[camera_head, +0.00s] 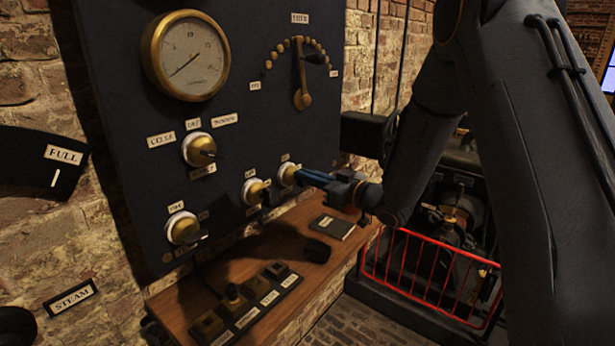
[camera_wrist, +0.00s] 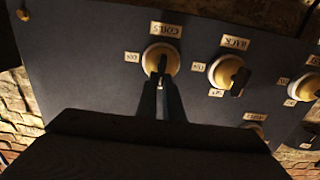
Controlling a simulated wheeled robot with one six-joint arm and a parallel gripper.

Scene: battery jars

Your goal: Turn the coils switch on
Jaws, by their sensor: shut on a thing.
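The coils switch (camera_head: 286,173) is a brass knob on a white ring on the dark panel. In the wrist view the coils switch (camera_wrist: 153,52) sits beside an upside-down COILS label (camera_wrist: 166,29), with small labels to its left and right. My gripper (camera_head: 303,176) reaches it from the right in the head view. In the wrist view my gripper (camera_wrist: 162,77) has its narrow fingers close together on the switch's handle. The fingers hide most of the handle, so I cannot tell which label it points to.
The back switch (camera_wrist: 222,72) is close beside the coils switch. A voltmeter-like gauge (camera_head: 188,55) and other knobs share the panel. A red railing (camera_head: 430,280) stands right.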

